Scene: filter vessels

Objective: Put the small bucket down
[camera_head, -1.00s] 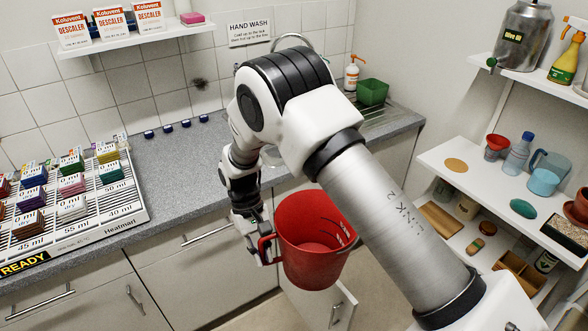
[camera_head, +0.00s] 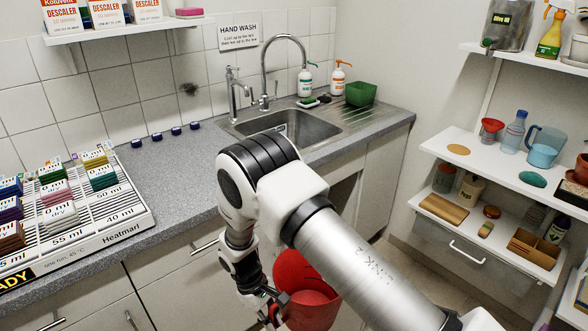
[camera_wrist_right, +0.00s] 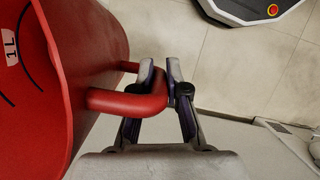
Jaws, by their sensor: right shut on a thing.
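The small bucket (camera_head: 305,296) is a red jug-like vessel with a side handle, low in front of the cupboards in the head view. Its lower part is cut off by the picture edge and its right side is hidden by my right arm. In the wrist view the bucket (camera_wrist_right: 40,90) shows a "1 L" mark, and its handle (camera_wrist_right: 125,102) reaches between the fingers. My right gripper (camera_wrist_right: 160,76) is shut on this handle; it also shows in the head view (camera_head: 270,306). Floor tiles lie below the bucket in the wrist view. My left gripper is out of view.
A grey counter (camera_head: 180,185) with a sink (camera_head: 290,128) stands behind the bucket, with a rack of labelled packs (camera_head: 110,210) at its left. Cupboard fronts (camera_head: 170,270) lie below. White shelves (camera_head: 470,150) with jugs and bottles stand at right.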

